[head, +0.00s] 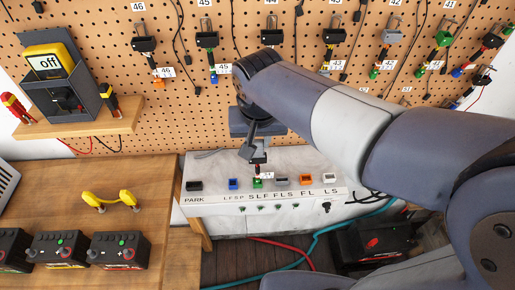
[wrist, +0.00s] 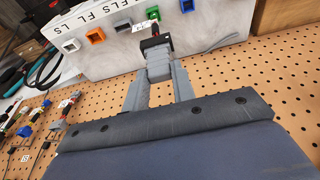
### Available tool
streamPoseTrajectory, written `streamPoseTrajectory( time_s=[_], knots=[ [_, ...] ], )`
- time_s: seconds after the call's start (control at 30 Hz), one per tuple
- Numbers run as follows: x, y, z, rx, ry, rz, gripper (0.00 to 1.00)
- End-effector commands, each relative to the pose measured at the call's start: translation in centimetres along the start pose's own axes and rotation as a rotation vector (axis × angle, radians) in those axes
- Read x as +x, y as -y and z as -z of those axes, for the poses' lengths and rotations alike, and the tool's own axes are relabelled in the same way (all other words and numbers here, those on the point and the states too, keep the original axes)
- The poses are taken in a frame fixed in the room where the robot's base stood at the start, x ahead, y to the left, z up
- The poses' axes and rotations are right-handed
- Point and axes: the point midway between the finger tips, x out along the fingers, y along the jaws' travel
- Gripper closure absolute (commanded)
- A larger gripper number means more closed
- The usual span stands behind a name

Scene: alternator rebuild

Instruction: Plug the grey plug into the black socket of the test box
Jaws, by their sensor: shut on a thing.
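The white test box (head: 270,160) stands below the pegboard with a row of coloured sockets. Its black socket (head: 194,186) is at the far left, above the word PARK. My gripper (head: 256,148) is over the middle of the box, well to the right of the black socket. It is shut on a dark plug (head: 258,157) with a white tag. The plug also shows at the fingertips in the wrist view (wrist: 155,44); I cannot tell whether it is grey or black. It is near the green socket (head: 257,182), and contact is unclear. The black socket is not visible in the wrist view.
Blue (head: 233,184), grey (head: 281,181), orange (head: 305,180) and white (head: 330,178) sockets share the row. Several leads hang on the pegboard (head: 190,110) behind. A wooden bench (head: 60,190) with black controllers (head: 120,250) is at left. Cables lie at right.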

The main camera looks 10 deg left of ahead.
Motion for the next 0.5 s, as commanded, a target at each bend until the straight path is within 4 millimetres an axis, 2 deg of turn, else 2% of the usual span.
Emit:
streamPoseTrajectory(
  time_s=[0.5],
  knots=[
    [-2.0, 0.0, 0.5, 0.0, 0.0, 0.0, 0.94]
  ],
)
